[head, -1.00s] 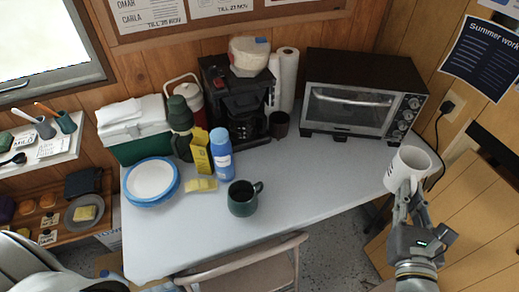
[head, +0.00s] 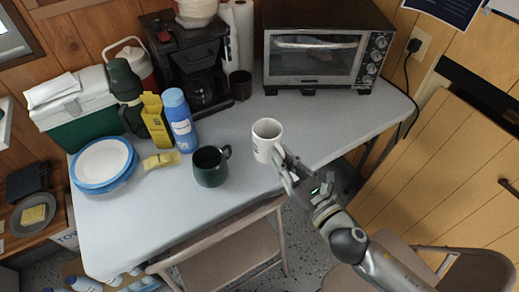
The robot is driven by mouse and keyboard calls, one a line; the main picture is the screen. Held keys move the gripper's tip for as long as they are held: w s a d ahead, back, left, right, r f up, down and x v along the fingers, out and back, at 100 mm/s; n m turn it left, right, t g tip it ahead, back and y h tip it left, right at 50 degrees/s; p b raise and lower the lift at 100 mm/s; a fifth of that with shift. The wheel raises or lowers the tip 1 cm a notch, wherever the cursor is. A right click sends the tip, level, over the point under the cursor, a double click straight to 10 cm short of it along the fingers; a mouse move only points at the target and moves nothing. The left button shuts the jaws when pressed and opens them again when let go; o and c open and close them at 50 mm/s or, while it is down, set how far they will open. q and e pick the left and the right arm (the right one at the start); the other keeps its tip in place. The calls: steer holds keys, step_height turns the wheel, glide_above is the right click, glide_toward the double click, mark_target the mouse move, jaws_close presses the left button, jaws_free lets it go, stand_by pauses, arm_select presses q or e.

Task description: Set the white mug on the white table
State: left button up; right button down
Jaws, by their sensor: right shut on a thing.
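The white mug (head: 265,138) is upright at the front edge area of the white table (head: 255,184), right of the dark green mug. My right gripper (head: 283,160) is shut on the white mug from its front right side. I cannot tell whether the mug's base touches the table top or is a little above it. My left gripper is not in the head view.
A dark green mug (head: 211,165) stands left of the white mug. A chair (head: 225,250) is at the table's front. The table's right part is clear.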

steer(key=w, duration=0.1)
steer(key=w+a+f, duration=0.1)
steer(key=w+a, duration=0.1)
steer(key=shift+w+f, duration=0.2)
steer(key=shift+f, duration=0.05)
steer(key=w+a+f, duration=0.1)
steer(key=f, duration=0.1)
steer(key=w+a+f+b, duration=0.1)
steer(key=w+f, duration=0.1)
steer(key=w+f+b, duration=0.1)
steer(key=f, duration=0.1)
steer(key=shift+w+a, duration=0.25)
steer(key=shift+a, duration=0.15)
steer(key=shift+w+a+f+b, duration=0.15)
steer(key=shift+f+b, duration=0.6)
steer(key=shift+f, duration=1)
steer(key=shift+f, duration=0.15)
steer(key=c, duration=1.5)
jaws_free()
steer(key=shift+c, duration=0.2)
